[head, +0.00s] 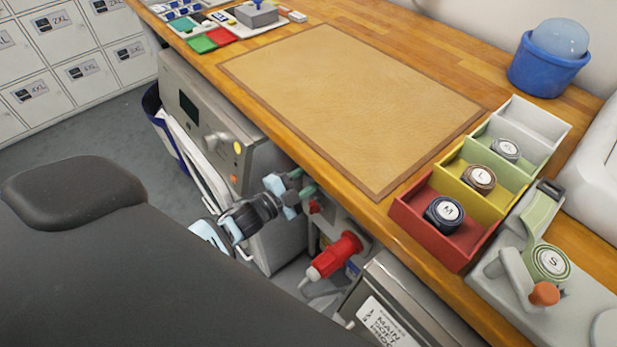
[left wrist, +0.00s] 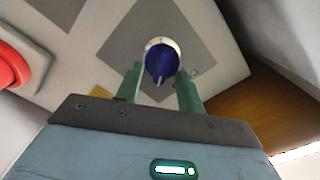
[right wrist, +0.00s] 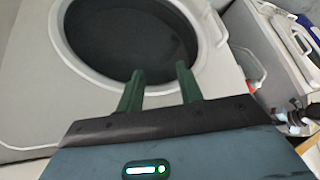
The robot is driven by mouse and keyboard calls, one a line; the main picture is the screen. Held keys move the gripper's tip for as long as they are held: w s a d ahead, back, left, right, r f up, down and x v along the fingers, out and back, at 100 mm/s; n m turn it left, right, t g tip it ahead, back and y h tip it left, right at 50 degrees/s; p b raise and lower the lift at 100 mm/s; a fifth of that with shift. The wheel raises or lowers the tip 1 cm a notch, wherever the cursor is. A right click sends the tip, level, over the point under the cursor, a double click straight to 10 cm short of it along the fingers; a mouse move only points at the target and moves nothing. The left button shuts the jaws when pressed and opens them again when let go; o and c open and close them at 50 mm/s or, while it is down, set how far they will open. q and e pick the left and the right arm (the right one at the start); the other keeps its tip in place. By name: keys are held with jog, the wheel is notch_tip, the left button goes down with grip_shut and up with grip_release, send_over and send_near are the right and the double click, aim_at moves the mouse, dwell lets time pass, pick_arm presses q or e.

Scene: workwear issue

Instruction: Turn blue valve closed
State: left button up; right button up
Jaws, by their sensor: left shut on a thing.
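The blue valve (left wrist: 162,60) shows in the left wrist view as a round dark blue knob inside a white ring, set on a grey patch of a pale panel. Its raised grip bar points down in that view. My left gripper (head: 301,182) is below the workbench front edge in the head view. Its two green fingers are shut on the valve, one on each side. The valve is hidden in the head view. My right gripper (right wrist: 160,70) shows in the right wrist view with its fingers apart and empty, before a round dark appliance door (right wrist: 130,38).
A red connector (head: 338,252) sticks out close to my left gripper. The wooden workbench (head: 340,22) has a tan mat (head: 350,100), coloured bins (head: 447,258) with rolled belts, and a blue bucket (head: 540,76). A grey machine (head: 190,85) stands beneath.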

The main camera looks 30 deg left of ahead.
pick_arm(q)
jog(key=shift+s+d+f+m+b, duration=0.1)
jog(key=shift+m+b, duration=0.25)
jog(key=shift+m, duration=0.75)
jog(key=shift+w+a+f+m+b, duration=0.15)
jog(key=shift+m+b, duration=0.15)
jog(key=shift+m, duration=0.8)
jog(key=shift+s+d+f+m+b, duration=0.15)
jog(key=shift+m+b, duration=0.2)
jog(key=shift+m, duration=0.75)
jog(key=o, duration=1)
jog(key=shift+r, duration=0.1)
jog(key=shift+s, duration=0.1)
jog(key=shift+v, duration=3.8)
